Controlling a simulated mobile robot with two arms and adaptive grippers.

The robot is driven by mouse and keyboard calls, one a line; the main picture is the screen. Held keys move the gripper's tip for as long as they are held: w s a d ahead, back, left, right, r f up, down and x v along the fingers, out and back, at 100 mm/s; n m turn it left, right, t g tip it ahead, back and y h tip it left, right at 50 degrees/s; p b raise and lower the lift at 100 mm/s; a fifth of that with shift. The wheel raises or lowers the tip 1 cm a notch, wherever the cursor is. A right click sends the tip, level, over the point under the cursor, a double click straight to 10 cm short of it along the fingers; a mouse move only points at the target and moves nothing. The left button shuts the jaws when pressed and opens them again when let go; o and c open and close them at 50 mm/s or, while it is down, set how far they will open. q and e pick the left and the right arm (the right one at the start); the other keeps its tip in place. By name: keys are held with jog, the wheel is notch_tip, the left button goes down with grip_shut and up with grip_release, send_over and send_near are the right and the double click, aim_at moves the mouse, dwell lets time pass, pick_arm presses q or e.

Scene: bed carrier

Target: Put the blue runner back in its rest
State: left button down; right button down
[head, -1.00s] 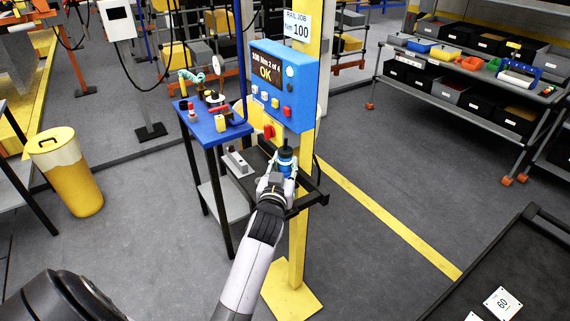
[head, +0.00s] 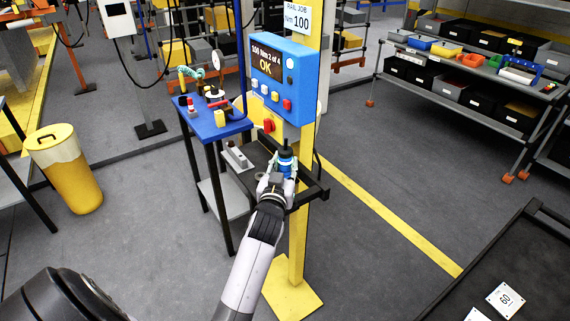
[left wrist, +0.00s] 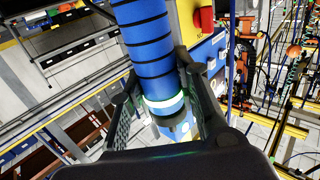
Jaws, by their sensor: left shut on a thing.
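The blue runner (head: 286,163), a slim blue tool with a black upper end, stands roughly upright at the front of the yellow post in the head view. My left gripper (head: 277,183) is shut on it, with a finger on either side. In the left wrist view the runner (left wrist: 150,45) shows as a blue cylinder with black rings and a pale glowing band between the fingers (left wrist: 160,95). It is over or beside a black tray (head: 314,192) on the post. I cannot tell whether it touches the tray, and no rest can be clearly made out. My right gripper is not in view.
A blue control box (head: 300,75) reading "OK" hangs on the yellow post (head: 298,240), above the runner, with a red switch (head: 268,126) below it. A blue-topped stand (head: 212,128) is close behind.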

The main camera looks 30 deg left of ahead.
pick_arm(q)
jog(key=shift+f+b, duration=1.15)
jog(key=shift+f, duration=0.3)
jog(key=c, duration=1.3)
grip_release()
jog(key=shift+d, duration=0.1)
jog(key=shift+o, duration=0.9)
jog(key=shift+f, duration=0.3)
jog(key=shift+s, duration=0.15)
jog(key=v, duration=0.7)
jog(key=shift+r, duration=0.2)
jog(key=shift+s, duration=0.15)
